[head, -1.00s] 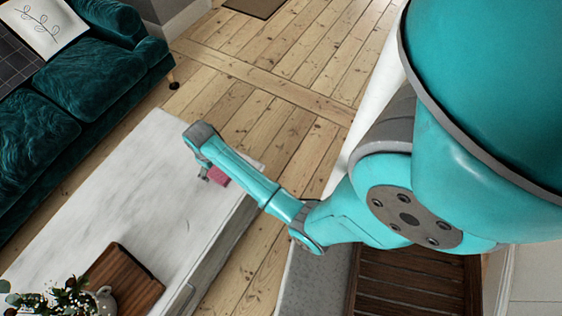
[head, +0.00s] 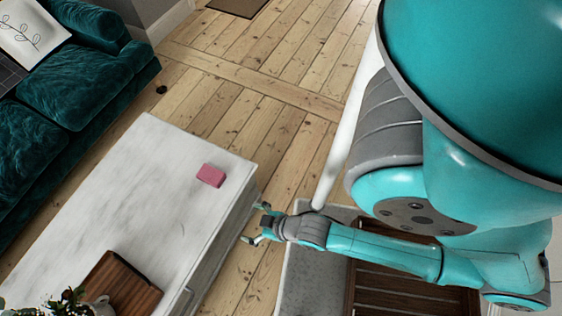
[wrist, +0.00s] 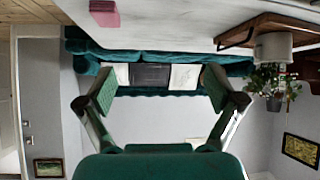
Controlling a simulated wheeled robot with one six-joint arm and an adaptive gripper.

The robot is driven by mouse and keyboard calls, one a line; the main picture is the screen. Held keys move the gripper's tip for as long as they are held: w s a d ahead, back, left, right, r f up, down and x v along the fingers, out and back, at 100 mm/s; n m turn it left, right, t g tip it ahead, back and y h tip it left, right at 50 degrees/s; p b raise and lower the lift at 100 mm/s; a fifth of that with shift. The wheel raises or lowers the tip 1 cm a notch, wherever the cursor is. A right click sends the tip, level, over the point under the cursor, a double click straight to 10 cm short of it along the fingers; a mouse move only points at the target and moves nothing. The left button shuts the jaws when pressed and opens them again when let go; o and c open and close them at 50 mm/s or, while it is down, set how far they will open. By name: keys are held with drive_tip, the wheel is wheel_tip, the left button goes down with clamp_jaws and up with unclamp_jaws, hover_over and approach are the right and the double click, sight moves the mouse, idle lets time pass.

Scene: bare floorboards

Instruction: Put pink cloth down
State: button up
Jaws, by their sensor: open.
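The pink cloth (head: 210,175) is a small folded block lying on the white table (head: 120,215), near its far right end. It also shows in the wrist view (wrist: 104,14) at the upper left, apart from the fingers. My gripper (head: 254,224) is beside the table's right edge, a short way from the cloth. In the wrist view my gripper (wrist: 160,92) has its two fingers wide apart with nothing between them.
A wooden board (head: 122,284) and a potted plant (head: 70,302) are at the table's near end. A dark teal sofa (head: 85,75) stands along the left. Bare floorboards (head: 255,115) lie open beyond the table.

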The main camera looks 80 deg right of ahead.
drive_tip(key=s+a+r+t, duration=0.1)
drive_tip(key=s+r, duration=0.2)
drive_tip(key=r, duration=0.3)
drive_tip(key=s+a+r+t+y, duration=0.1)
drive_tip(key=s+r+t, duration=0.1)
drive_tip(key=r, duration=0.5)
drive_tip(key=s+a+r+n+t, duration=0.1)
drive_tip(key=s+r, duration=0.3)
drive_tip(key=r, duration=0.3)
drive_tip(key=shift+t, duration=0.4)
drive_tip(key=shift+s, duration=0.1)
